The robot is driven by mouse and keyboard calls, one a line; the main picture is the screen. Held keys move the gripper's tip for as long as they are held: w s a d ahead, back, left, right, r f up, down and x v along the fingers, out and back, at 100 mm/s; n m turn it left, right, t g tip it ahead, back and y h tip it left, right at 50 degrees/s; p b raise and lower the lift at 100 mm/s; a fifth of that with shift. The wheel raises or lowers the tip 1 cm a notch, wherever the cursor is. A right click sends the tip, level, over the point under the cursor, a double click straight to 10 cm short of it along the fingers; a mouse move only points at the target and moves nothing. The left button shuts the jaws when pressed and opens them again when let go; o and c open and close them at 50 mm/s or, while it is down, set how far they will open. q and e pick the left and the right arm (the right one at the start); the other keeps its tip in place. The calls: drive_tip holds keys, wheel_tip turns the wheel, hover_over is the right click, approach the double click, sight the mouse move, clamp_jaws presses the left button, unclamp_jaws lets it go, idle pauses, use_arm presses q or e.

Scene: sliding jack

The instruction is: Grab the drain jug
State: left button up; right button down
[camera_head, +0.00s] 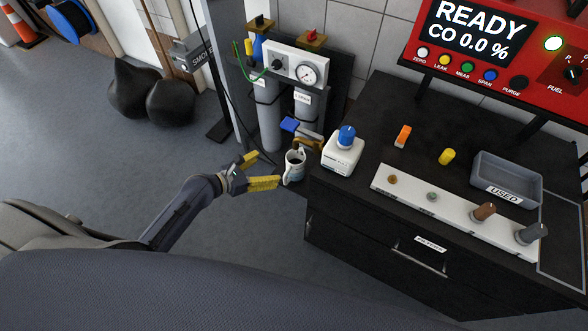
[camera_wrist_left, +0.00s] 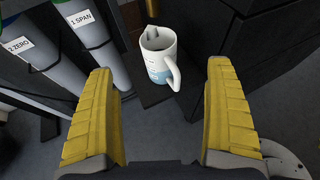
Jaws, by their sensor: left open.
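The drain jug (camera_head: 295,166) is a small white vessel with a handle and a blue-grey lower band. It stands at the left edge of the black cabinet. In the left wrist view the jug (camera_wrist_left: 157,58) is upright on a dark ledge, its handle toward the lower right. A grey piece shows at its mouth. My left gripper (camera_head: 264,170) is open, with yellow ridged fingers pointing toward the jug. The jug lies ahead of the gap between the fingers, and I see no contact. My right gripper is not in view.
Grey gas cylinders (camera_head: 268,122) stand behind the jug, with a gauge panel (camera_head: 296,66) above. Open floor (camera_head: 120,165) lies left of my arm.

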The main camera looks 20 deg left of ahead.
sight(303, 155)
use_arm(q)
drive_tip(key=x, duration=1.3)
drive_tip(key=shift+w+a, duration=0.1)
drive_tip(key=shift+a, duration=0.1)
drive_tip(key=shift+c, duration=0.2)
drive_tip(key=c, duration=1.6)
drive_tip(key=shift+r, duration=0.1)
drive_tip(key=shift+c, duration=0.2)
